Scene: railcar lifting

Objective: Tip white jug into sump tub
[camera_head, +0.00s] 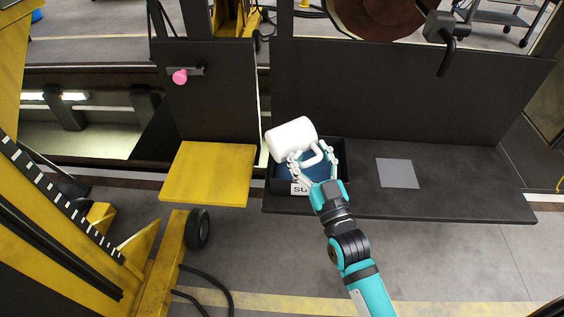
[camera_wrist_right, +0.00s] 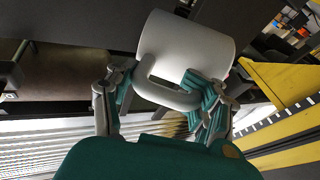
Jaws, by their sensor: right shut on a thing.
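The white jug (camera_head: 290,137) is tilted on its side above the black sump tub (camera_head: 341,178) in the head view. My right gripper (camera_head: 314,160) is shut on the jug's handle. In the right wrist view the jug (camera_wrist_right: 190,42) fills the upper middle, with its handle between the fingers of my right gripper (camera_wrist_right: 160,98). The tub has a white label on its front, partly hidden by my gripper, and its inside looks dark blue. I cannot see the jug's mouth or any liquid coming out. My left gripper is not in view.
A dark bench (camera_head: 450,190) extends to the right of the tub, with a grey square (camera_head: 397,173) on it. A yellow platform (camera_head: 208,173) is just left of the tub. A dark upright panel (camera_head: 400,95) stands behind. A pink knob (camera_head: 180,77) is on the left panel.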

